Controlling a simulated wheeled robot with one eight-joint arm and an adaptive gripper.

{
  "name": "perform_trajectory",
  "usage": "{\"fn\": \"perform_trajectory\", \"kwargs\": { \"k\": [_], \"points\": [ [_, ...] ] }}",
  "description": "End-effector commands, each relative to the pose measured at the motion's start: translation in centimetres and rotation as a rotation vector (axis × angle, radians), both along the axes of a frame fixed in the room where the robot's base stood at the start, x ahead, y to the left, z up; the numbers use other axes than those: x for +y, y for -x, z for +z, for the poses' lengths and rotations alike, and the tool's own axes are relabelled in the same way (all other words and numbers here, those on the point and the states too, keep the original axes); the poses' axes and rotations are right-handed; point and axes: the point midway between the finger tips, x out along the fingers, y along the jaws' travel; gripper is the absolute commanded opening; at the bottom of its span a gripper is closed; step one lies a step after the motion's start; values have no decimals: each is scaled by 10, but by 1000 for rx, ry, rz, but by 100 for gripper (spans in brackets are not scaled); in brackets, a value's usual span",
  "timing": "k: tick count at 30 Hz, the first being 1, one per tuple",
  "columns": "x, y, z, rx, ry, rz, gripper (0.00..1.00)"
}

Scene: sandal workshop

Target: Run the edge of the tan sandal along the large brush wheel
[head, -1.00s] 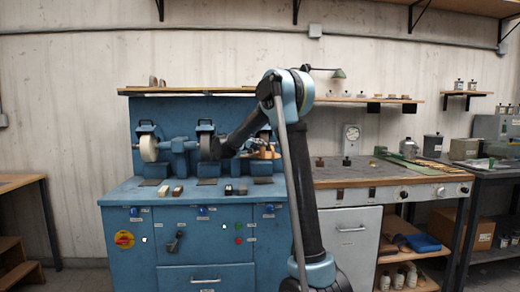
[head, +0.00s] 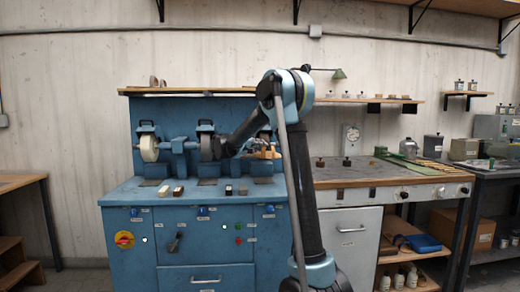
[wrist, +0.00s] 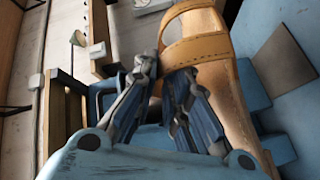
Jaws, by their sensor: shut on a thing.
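The tan sandal (wrist: 228,88) is held in my gripper (wrist: 166,74); the fingers are shut at its strap, and the sole side runs down the right of the wrist view. In the head view the sandal (head: 266,154) is small, at the right station of the blue machine. A dark round wheel (head: 209,147) stands at the middle station and a pale wheel (head: 149,148) at the left one. I cannot tell which is the large brush wheel. Any wheel at the right station is hidden, and contact with the sandal cannot be made out.
The blue machine cabinet (head: 122,197) has small blocks (head: 178,191) on its front ledge. A grey workbench (head: 365,174) adjoins on the right. Blue machine parts (wrist: 251,85) lie close beside the sandal in the wrist view. The ledge's left front is mostly clear.

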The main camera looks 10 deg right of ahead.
Motion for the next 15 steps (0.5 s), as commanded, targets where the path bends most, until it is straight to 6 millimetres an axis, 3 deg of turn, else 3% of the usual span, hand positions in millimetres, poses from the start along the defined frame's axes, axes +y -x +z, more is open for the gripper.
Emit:
{"fn": "perform_trajectory", "kwargs": {
  "k": [15],
  "points": [
    [-14, 0, 0, 0, 0, -2, 0]
  ]
}}
